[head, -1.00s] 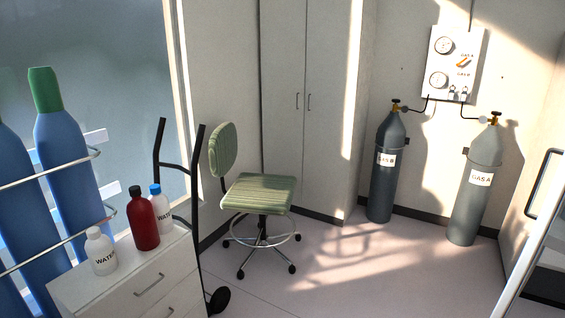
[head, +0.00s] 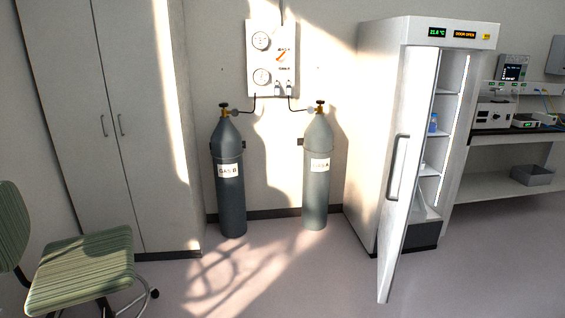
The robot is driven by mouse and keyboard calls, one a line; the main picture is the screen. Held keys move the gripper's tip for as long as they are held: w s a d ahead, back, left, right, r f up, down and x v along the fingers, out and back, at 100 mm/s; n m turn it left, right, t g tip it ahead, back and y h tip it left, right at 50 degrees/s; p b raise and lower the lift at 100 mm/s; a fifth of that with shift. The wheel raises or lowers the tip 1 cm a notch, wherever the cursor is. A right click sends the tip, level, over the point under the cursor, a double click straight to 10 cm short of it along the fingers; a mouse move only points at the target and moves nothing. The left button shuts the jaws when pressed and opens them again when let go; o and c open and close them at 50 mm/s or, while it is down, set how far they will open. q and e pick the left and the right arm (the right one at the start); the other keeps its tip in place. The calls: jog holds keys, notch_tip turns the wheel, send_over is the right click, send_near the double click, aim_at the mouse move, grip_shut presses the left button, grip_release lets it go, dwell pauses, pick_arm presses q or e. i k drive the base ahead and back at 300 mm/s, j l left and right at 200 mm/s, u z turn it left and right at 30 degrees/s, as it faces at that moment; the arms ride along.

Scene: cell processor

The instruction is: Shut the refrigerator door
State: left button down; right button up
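The white refrigerator (head: 375,130) stands right of centre in the head view. Its door (head: 407,180) is open and swings out toward me, seen nearly edge-on. A grey vertical handle (head: 397,168) is on the door. The display on top (head: 464,34) reads "DOOR OPEN" beside a green temperature readout. Lit shelves show inside, with a small blue bottle (head: 433,123) on one of them. The door hides part of the inside. Neither of my grippers is in view.
Two grey gas cylinders (head: 230,185) (head: 317,180) stand left of the refrigerator, below a gauge panel (head: 271,60). A green chair (head: 82,268) is at the lower left. A bench with instruments (head: 510,135) is at the right. The floor in front of the door (head: 300,285) is clear.

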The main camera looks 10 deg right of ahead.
aim_at(404, 200)
jog(key=i+j+z, duration=0.2)
jog(key=z, duration=0.2)
jog(key=i+j+z, duration=0.55)
jog(key=z, duration=0.2)
jog(key=i+j+z, duration=0.1)
jog(key=j+z, duration=0.3)
jog(key=j, duration=0.1)
